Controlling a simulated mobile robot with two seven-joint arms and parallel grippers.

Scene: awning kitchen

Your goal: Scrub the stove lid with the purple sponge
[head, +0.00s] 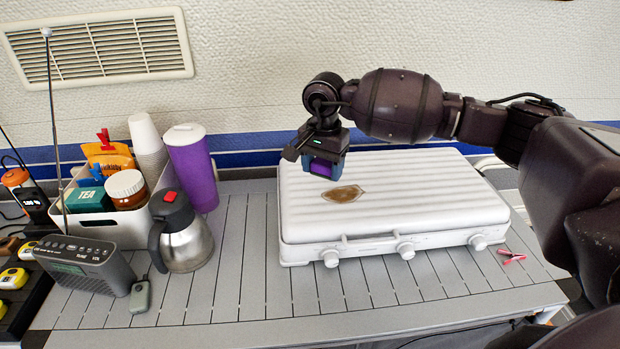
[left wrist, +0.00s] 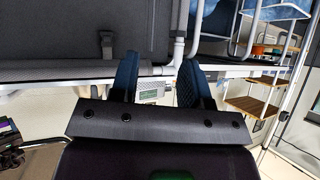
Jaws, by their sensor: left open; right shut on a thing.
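The white stove with its ribbed lid (head: 420,184) shut sits on the grey slatted counter. A brown stain (head: 344,194) marks the left part of the lid. My right gripper (head: 322,160) is shut on the purple sponge (head: 321,168) and holds it over the lid, just behind the stain. I cannot tell whether the sponge touches the lid. My left gripper (left wrist: 157,82) shows only in the left wrist view, open and with nothing seen between its fingers, away from the stove.
Left of the stove stand a steel kettle (head: 186,240), a purple tumbler (head: 195,175), a white bin (head: 92,222) of packages and a grey radio (head: 88,263). A red clip (head: 511,256) lies at the stove's right front. The counter before the stove is mostly clear.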

